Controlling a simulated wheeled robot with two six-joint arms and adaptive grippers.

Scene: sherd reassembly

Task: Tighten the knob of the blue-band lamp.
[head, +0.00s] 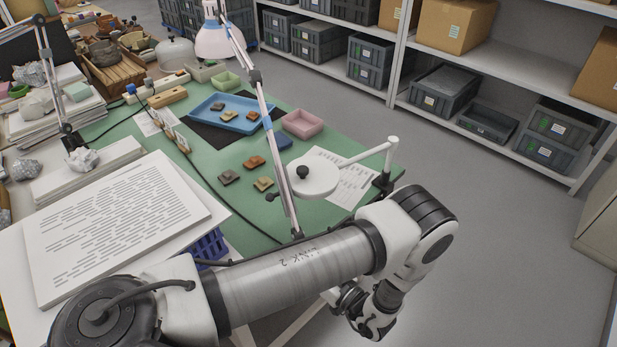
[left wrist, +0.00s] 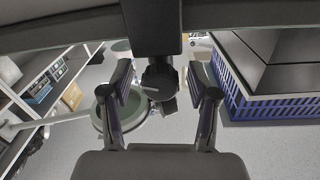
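In the left wrist view a dark knob (left wrist: 160,82) hangs below a black post, which looks like the lamp's clamp. My left gripper (left wrist: 159,98) is open, one finger on each side of the knob, with visible gaps. In the head view its fingers cannot be made out. My right gripper is not in view.
A round white lamp head (head: 325,178) on a side arm stands close beyond my arm. A blue crate (left wrist: 280,108) is at the right of the wrist view. Sherds, a blue tray (head: 212,121) and a pink tray (head: 302,124) lie on the bench. Floor at right is clear.

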